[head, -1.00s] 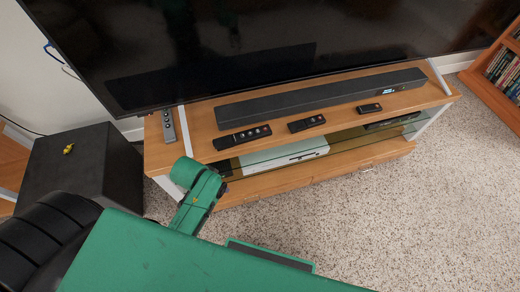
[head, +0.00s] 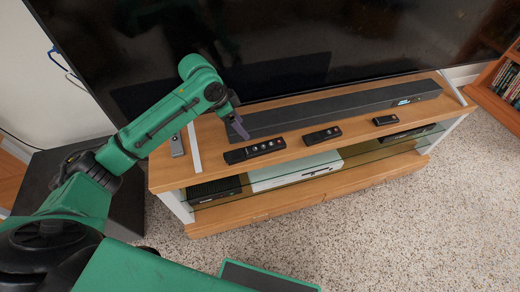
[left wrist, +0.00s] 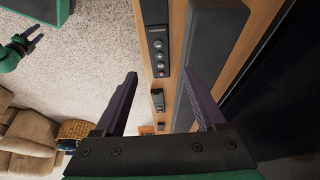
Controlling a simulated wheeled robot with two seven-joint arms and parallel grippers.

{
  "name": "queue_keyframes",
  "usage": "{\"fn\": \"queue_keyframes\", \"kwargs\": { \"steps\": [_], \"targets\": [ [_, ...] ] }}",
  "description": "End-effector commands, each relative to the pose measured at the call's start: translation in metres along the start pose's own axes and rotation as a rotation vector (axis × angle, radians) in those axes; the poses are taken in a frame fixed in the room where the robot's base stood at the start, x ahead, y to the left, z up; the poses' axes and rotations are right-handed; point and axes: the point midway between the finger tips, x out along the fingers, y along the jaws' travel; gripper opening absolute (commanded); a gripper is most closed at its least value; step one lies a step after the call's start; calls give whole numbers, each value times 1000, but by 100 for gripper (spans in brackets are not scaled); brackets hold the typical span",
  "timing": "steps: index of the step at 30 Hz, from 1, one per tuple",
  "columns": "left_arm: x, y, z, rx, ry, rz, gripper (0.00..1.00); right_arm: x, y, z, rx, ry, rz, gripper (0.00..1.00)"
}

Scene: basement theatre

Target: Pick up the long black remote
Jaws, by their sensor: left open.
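The long black remote (head: 254,150) lies on the front left part of the wooden TV stand's top (head: 215,140), in front of the soundbar. It also shows in the left wrist view (left wrist: 158,50), lined up between the finger directions. My left gripper (head: 238,126) is open and empty above the stand, just behind and left of the remote in the head view. Its two dark purple fingers (left wrist: 160,73) are spread apart in the left wrist view. My right gripper (left wrist: 30,40) shows small at the upper left of that view; its jaws are too small to read.
A shorter remote (head: 322,135) and a small one (head: 385,120) lie to the right. The soundbar (head: 340,108) and the large TV (head: 330,40) stand behind. A black box (head: 50,170) stands left.

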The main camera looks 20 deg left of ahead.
Motion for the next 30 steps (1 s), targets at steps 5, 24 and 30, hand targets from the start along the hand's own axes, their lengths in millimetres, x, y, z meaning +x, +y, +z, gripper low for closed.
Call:
{"fn": "queue_keyframes", "kwargs": {
  "steps": [5, 24, 30],
  "targets": [
    [51, 2, 1, 1, 0, 5, 72, 5, -4, -27, 9, 15, -5, 50],
    [136, 2, -1, 1, 2, 0, 72, -2, 0, -71, 30, 18, -3, 50],
    [136, 3, -1, 2, 2, 0, 30, -2, 0, -71, 30, 18, -3, 50]
  ]
}}
